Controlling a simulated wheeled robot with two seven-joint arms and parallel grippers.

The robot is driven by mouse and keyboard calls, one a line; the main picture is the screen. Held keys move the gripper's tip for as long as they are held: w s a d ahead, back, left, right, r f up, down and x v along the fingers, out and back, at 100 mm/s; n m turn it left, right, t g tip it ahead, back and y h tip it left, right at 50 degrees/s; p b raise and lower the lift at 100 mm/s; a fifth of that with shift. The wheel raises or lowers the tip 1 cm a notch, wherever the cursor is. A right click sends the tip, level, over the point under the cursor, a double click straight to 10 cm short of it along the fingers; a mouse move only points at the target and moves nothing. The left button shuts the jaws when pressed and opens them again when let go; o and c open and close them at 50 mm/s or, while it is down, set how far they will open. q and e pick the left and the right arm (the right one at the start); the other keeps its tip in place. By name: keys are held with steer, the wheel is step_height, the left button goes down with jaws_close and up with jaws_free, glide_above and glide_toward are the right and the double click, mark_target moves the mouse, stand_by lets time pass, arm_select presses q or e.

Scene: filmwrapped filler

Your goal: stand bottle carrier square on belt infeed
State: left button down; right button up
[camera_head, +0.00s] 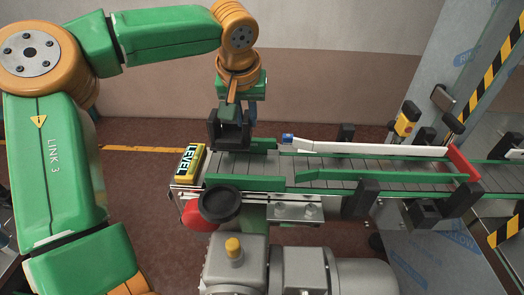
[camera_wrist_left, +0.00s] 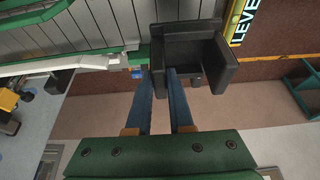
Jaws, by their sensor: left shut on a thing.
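The bottle carrier (camera_head: 228,132) is a dark grey open-topped box at the left end of the conveyor belt (camera_head: 272,165), by the far side. It also shows in the wrist view (camera_wrist_left: 186,48), next to the belt slats. My left gripper (camera_head: 251,118) reaches down from above, with its blue fingers (camera_wrist_left: 165,75) shut on the carrier's near side in the wrist view. The carrier looks roughly upright. I cannot tell whether its base touches the belt, and part of its grasped side is hidden. My right gripper is not in view.
A yellow block marked LEVEL (camera_head: 190,163) sits at the belt's left end. Green guide rails (camera_head: 245,184) and a white rail (camera_head: 370,147) flank the belt. A red bar (camera_head: 463,163) crosses it farther right. A grey motor (camera_head: 300,268) stands in front. The mid belt is clear.

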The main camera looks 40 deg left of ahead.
arm_select(q)
steer(key=d+f, duration=0.1)
steer(key=f, duration=0.1)
steer(key=w+d+f, duration=0.1)
steer(key=f, duration=0.2)
steer(key=w+d+f, duration=0.1)
steer(key=f, duration=0.1)
steer(key=shift+d+f, duration=0.25)
steer(key=shift+d, duration=0.05)
steer(key=shift+s+f, duration=0.25)
steer(key=shift+f, duration=0.1)
steer(key=shift+w, duration=0.1)
steer(key=c, duration=0.8)
jaws_free()
steer(key=shift+w+f, duration=0.1)
